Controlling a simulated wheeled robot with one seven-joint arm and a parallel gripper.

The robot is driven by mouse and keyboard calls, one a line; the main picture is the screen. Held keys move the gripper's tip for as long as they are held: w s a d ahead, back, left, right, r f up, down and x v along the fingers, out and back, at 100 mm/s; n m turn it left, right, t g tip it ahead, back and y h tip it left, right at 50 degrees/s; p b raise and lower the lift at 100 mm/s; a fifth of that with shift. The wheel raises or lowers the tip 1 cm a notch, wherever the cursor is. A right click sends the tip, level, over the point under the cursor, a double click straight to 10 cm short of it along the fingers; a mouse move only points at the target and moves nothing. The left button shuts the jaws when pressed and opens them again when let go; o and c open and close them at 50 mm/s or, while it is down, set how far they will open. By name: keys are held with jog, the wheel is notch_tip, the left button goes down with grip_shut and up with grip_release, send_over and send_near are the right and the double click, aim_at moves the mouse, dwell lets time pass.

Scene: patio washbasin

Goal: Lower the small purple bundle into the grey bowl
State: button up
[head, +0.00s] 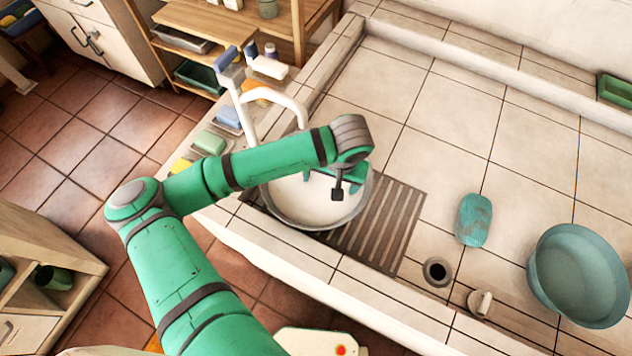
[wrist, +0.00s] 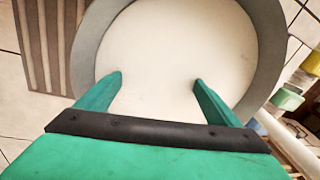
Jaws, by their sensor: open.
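The round bowl with a grey rim (head: 364,203) and a pale inside stands beside the white tap, partly hidden by my arm in the head view. Its grey rim (wrist: 268,45) and bare pale inside fill most of the wrist view. My gripper (head: 335,181) is over the bowl. In the wrist view its two green fingers (wrist: 157,79) are apart with nothing between them. I cannot make out a purple bundle in either view. No item shows in the visible part of the bowl.
A slatted drain panel (head: 385,225) lies right of the bowl. A white tap (head: 292,103) and sponges (head: 210,142) are at its left. A teal brush or sponge (head: 473,220), a drain hole (head: 437,272) and a teal basin (head: 578,275) are on the tiles, otherwise mostly clear.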

notch_tip(320, 180, up, 11)
jog(key=s+d, duration=0.1)
jog(key=shift+s+d+f, duration=0.15)
jog(key=shift+s, duration=0.05)
